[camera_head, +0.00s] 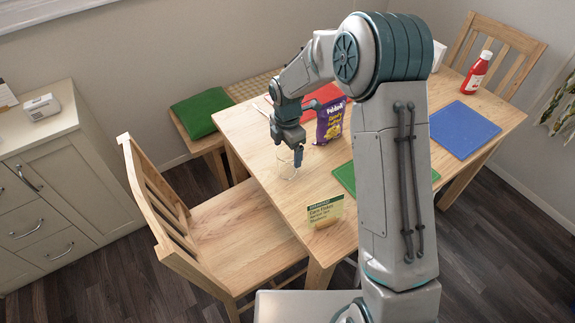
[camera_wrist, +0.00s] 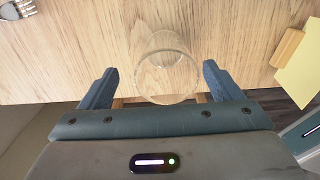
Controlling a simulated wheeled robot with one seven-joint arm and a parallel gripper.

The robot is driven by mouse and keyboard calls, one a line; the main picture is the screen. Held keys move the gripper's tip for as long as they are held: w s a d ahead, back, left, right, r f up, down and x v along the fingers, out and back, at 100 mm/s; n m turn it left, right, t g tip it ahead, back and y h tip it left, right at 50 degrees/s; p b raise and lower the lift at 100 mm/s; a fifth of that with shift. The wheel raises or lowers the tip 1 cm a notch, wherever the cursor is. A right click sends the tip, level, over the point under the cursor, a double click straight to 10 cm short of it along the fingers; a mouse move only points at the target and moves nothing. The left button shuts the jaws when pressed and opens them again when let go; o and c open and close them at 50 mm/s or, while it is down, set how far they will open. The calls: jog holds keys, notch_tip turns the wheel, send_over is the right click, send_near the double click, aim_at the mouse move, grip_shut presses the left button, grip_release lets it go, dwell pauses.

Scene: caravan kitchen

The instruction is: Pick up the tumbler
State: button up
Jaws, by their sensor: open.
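The tumbler is a clear glass. In the wrist view the tumbler (camera_wrist: 167,68) stands on the wooden table near its edge, between my two fingers, with a gap visible on each side. In the head view the tumbler (camera_head: 287,171) is faint, just below my gripper. My gripper (camera_head: 297,158) points down over the table's left edge. In the wrist view my gripper (camera_wrist: 158,88) is open, one finger to each side of the glass. I cannot tell exactly how far down the fingers reach along it.
A chair (camera_head: 215,225) stands at the table's left side.

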jog(key=f, duration=0.5)
jog(key=shift+s+p, duration=0.35)
jog(key=shift+s, duration=0.05)
jog(key=c, duration=1.3)
